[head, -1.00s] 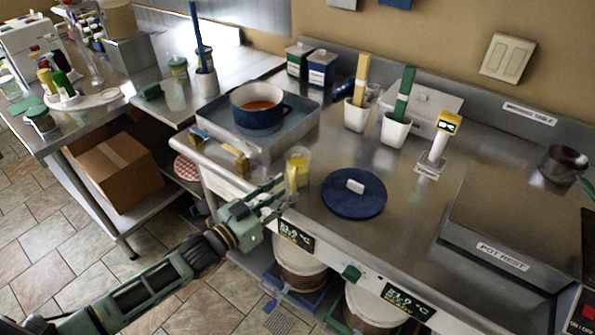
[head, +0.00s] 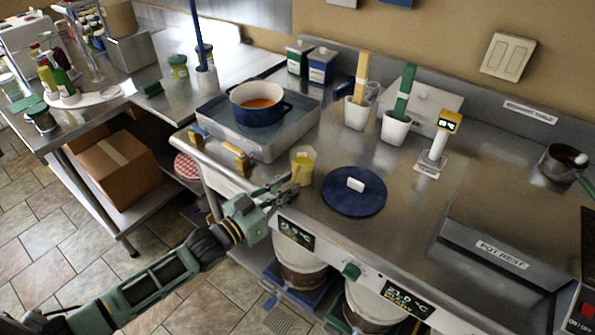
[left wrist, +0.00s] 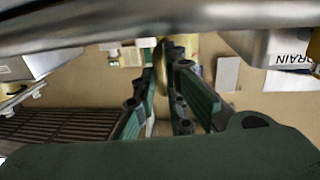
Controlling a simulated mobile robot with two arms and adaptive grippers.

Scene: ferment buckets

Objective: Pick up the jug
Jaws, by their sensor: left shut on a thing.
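The jug (head: 302,170) is small, see-through and yellowish. It is at the front edge of the steel counter, just left of the round blue lid. My left gripper (head: 287,186) reaches it from the front left and is shut on it at its near side. In the left wrist view the green fingers (left wrist: 168,75) close toward a yellowish part of the jug (left wrist: 184,44). The fingers hide much of the grip, and I cannot tell whether the jug is clear of the counter. My right gripper is not in view.
The blue lid (head: 354,192) lies close right of the jug. A blue pot (head: 257,112) with orange liquid stands on a raised steel block (head: 225,127) behind it. White holders (head: 396,129) stand farther back. Buckets (head: 300,262) sit under the counter.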

